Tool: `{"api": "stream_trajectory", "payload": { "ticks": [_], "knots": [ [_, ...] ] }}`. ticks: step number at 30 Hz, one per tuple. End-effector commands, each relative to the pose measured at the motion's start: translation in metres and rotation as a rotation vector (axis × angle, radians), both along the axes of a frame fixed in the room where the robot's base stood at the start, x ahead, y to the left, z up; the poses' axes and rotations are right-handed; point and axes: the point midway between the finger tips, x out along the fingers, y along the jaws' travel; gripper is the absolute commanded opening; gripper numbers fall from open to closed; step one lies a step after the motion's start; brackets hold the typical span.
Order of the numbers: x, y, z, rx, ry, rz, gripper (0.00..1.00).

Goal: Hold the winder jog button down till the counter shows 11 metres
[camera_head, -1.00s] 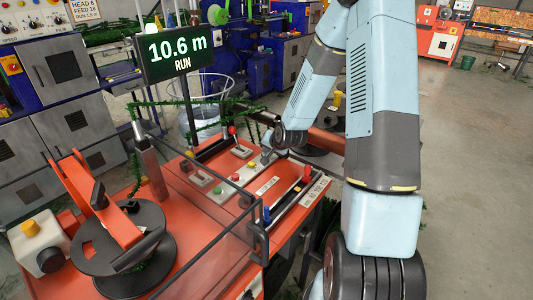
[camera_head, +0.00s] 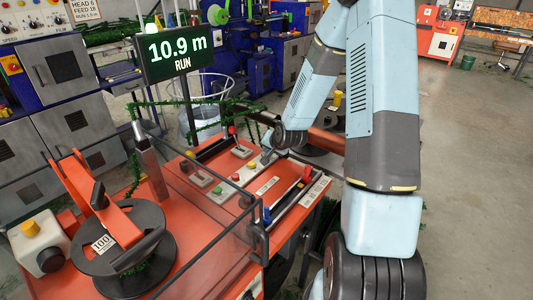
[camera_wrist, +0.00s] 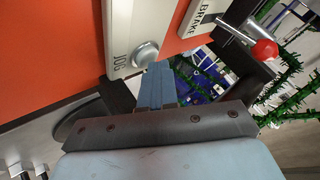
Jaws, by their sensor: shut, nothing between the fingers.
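The counter (camera_head: 178,51) in the head view reads 10.9 m with RUN below it. The jog button (camera_wrist: 146,54) is a round grey button on a pale plate marked JOG in the wrist view. My gripper (camera_wrist: 158,72) is shut and empty, with its blue fingertips at the button's edge; the exact contact is hard to see. In the head view my gripper (camera_head: 267,156) reaches down to the far end of the button panel, and the button is hidden there. The winder spool (camera_head: 95,265) carries a 100 label and green wire.
The brake lever (camera_wrist: 264,50) with a red ball stands close to the right of my gripper. Green, yellow and red buttons (camera_head: 235,177) line the panel. A clear guard (camera_head: 215,235) stands between spool and panel. Green tinsel wire (camera_head: 195,105) runs above the machine.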

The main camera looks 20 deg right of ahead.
Motion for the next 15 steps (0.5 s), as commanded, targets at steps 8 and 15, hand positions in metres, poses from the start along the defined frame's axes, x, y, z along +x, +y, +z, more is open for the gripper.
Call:
{"api": "stream_trajectory", "payload": {
  "ticks": [8, 15],
  "knots": [
    [0.000, 0.000, 0.001, 0.000, 0.000, 0.000, 0.00],
    [0.000, 0.000, 0.012, 0.000, 0.000, 0.000, 0.00]
  ]
}}
